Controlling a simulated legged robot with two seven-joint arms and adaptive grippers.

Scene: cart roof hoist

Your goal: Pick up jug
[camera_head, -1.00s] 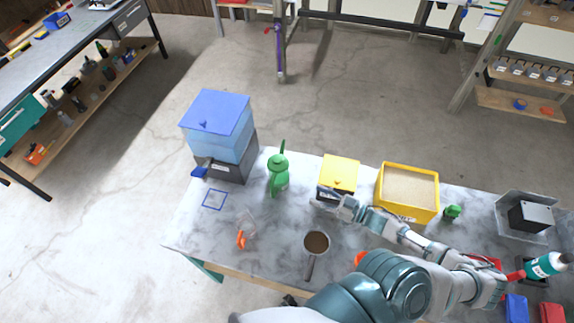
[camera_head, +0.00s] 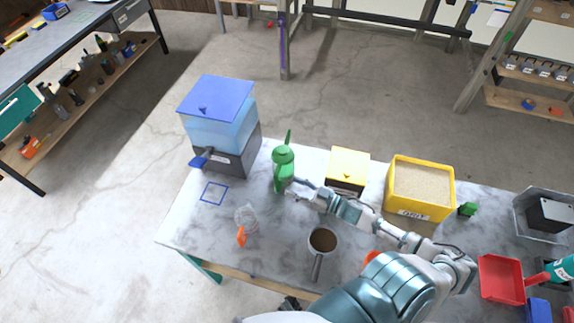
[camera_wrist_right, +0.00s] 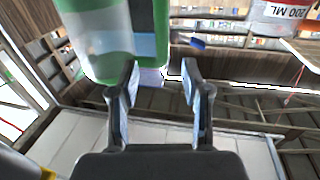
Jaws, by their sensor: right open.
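A small clear jug (camera_head: 246,217) with an orange part at its front stands on the marble-look table, near its left front part. A green can with a long spout (camera_head: 283,168) stands farther back. My right gripper (camera_head: 295,188) is open and empty, just right of the green can's lower part and behind and right of the clear jug. In the right wrist view, the open fingers (camera_wrist_right: 160,85) have nothing clearly between them, and a large green and whitish object (camera_wrist_right: 115,40) is close above them on the left. My left gripper is not in view.
A blue-lidded dispenser (camera_head: 218,122) stands at the table's back left, with a blue square outline (camera_head: 214,193) before it. A yellow-topped box (camera_head: 347,168) and a yellow grit bin (camera_head: 420,185) stand behind my right arm. A handled brown-filled pot (camera_head: 323,241) is in front.

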